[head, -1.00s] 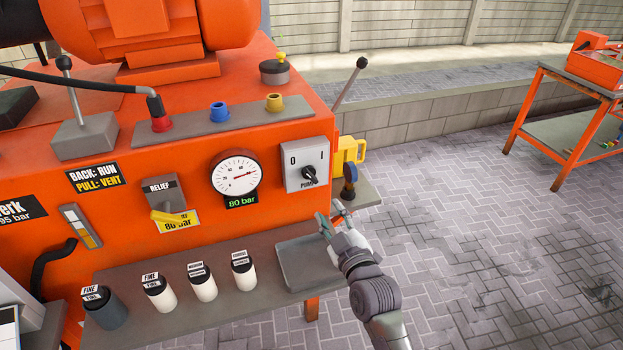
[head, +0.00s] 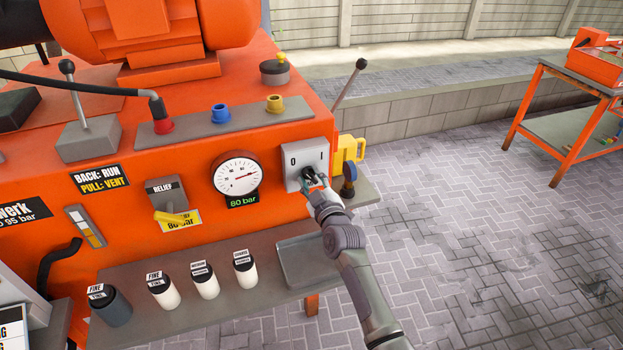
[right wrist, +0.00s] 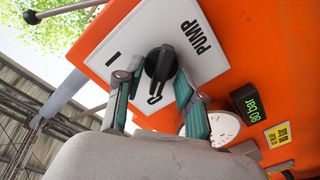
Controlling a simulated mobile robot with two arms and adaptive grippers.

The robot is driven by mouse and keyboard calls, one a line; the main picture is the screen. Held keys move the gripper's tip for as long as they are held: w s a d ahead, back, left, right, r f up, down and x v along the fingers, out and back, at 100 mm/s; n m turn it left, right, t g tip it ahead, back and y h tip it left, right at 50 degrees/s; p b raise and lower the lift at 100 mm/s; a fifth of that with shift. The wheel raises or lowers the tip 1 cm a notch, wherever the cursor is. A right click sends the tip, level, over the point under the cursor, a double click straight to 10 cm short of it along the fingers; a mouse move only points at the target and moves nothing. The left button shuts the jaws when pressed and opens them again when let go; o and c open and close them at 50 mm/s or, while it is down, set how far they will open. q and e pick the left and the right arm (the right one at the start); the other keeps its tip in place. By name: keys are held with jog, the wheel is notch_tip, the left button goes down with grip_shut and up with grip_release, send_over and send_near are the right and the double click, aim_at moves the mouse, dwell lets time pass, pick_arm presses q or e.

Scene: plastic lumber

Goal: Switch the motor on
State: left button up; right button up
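The pump switch is a pale plate (head: 293,158) on the orange machine, marked 0 and I. The right wrist view shows the plate (right wrist: 195,75) with the word PUMP and a black rotary knob (right wrist: 160,64). The knob's narrow end points toward the 0 mark. My right gripper (head: 310,179) is at the plate and hides most of the knob in the head view. In the right wrist view its fingers (right wrist: 159,80) are open, one on each side of the knob, with small gaps showing. My left gripper is not in view.
Left of the switch are a round gauge (head: 236,174) reading 80 bar and a yellow relief lever (head: 171,217). A yellow padlock-like part (head: 348,150) sits just right of the plate. A grey shelf (head: 225,262) with several labelled cylinders runs below.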

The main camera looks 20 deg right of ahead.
grip_shut()
jog(key=shift+m, duration=1.5)
jog(key=m, duration=0.3)
jog(key=shift+d+r+m, duration=0.1)
jog(key=shift+d+m, duration=0.05)
jog(key=shift+m, duration=0.25)
jog(key=m, duration=0.3)
jog(key=shift+d+m, duration=0.15)
jog(key=shift+m, duration=1.95)
